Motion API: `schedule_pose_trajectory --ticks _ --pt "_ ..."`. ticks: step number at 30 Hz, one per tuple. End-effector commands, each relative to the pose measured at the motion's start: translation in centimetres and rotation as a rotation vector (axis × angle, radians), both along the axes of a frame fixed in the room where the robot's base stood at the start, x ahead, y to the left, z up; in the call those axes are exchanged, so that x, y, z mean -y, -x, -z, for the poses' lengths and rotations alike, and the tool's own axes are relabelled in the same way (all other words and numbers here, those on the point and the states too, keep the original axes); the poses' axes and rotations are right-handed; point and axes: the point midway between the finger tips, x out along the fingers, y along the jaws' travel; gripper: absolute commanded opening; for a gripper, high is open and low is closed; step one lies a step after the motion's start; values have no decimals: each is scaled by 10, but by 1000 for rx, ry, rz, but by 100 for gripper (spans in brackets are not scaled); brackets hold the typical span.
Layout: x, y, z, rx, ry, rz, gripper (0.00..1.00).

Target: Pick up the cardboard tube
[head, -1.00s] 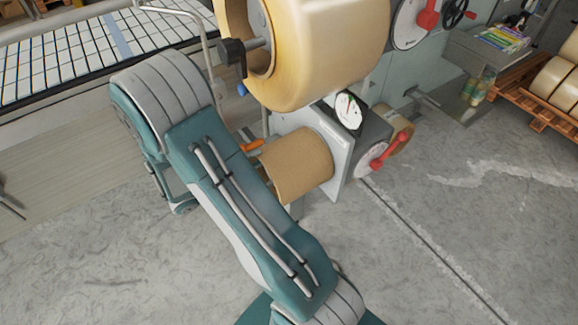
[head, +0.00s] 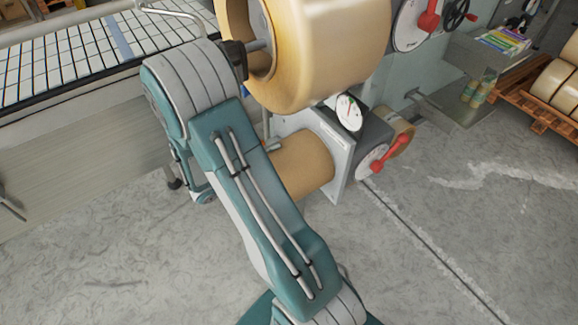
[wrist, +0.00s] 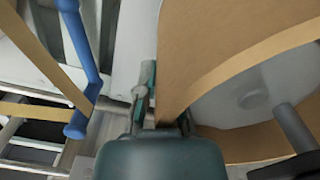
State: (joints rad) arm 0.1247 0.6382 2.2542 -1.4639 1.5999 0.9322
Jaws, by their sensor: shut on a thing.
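The cardboard tube (head: 303,163) is a brown cylinder on the front of the grey machine, below the big tape roll. My arm covers its left end in the head view. In the wrist view the tube (wrist: 195,50) is close up, with its open end and a grey disc inside it. My gripper (wrist: 160,105) is shut on the edge of the tube's wall, one finger on each side. In the head view my gripper is mostly hidden behind my arm. I cannot tell whether the tube has left its holder.
A large tape roll (head: 325,50) hangs just above the tube. A dial gauge (head: 348,112) and a red lever (head: 388,155) are to its right. A blue handle (wrist: 80,60) is left of my gripper. A roller conveyor (head: 70,60) stands at the left. The floor in front is clear.

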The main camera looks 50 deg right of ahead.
Motion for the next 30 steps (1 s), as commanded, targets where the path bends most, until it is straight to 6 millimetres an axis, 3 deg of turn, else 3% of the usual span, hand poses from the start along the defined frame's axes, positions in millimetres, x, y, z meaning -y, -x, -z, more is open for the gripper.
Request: schedule_pose_trajectory --ticks 30 --pt "-9 -9 -6 -2 -2 5 0"
